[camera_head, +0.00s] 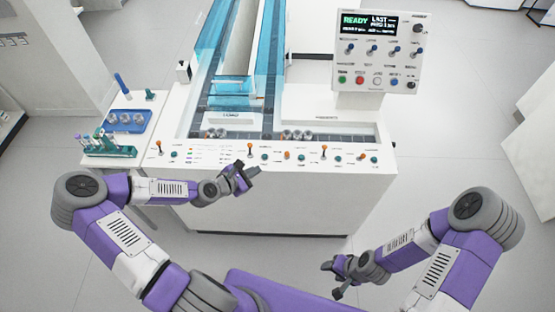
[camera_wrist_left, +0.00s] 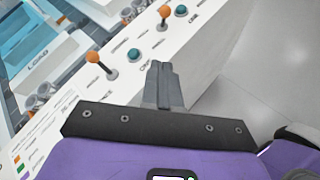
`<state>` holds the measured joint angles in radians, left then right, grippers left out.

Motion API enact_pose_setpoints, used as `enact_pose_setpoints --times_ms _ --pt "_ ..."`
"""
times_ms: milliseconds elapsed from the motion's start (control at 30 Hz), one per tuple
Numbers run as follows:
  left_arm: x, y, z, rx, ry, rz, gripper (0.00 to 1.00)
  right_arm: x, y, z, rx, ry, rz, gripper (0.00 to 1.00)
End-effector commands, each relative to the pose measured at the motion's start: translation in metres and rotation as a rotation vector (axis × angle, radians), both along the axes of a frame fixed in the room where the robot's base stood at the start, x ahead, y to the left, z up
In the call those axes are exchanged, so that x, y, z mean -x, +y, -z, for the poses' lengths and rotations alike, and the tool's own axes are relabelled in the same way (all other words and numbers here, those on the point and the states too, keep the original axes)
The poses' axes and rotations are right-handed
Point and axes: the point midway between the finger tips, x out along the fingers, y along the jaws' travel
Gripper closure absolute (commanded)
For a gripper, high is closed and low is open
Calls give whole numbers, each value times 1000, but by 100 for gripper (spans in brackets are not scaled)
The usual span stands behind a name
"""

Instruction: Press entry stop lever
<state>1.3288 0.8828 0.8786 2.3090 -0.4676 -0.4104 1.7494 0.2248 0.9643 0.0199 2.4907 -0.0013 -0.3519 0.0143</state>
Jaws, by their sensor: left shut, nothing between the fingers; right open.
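My left gripper (camera_head: 250,172) is shut and empty at the front edge of the white machine, just in front of the control strip. In the left wrist view its closed fingers (camera_wrist_left: 161,85) point at the panel. An orange-knobbed lever (camera_wrist_left: 92,58) stands upright to the left of the fingertips, apart from them. A second orange lever (camera_wrist_left: 164,13) stands farther along. In the head view, orange levers stand at the left (camera_head: 159,146), middle (camera_head: 249,147) and right (camera_head: 323,149) of the strip. Their labels are too small to tell which is the entry stop. My right gripper (camera_head: 342,277) is open, low and away from the machine.
Teal buttons (camera_wrist_left: 134,54) sit between the levers. A blue-walled track (camera_head: 240,60) runs back from the strip. A control box (camera_head: 376,50) reading READY stands at the back right. A blue tray (camera_head: 127,121) and green tube rack (camera_head: 112,147) are at the left.

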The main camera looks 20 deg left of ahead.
Motion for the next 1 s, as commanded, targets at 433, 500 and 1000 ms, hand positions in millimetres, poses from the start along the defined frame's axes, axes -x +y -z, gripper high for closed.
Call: enact_pose_setpoints --times_ms 433,500,1000 --pt "-67 -33 41 0 -1 3 100 0 0 22 0 0 0 47" --pt "-73 -39 35 -2 -2 4 100 0 0 21 0 0 0 47" --pt "-92 -55 28 0 1 -1 100 0 0 22 0 0 0 47"
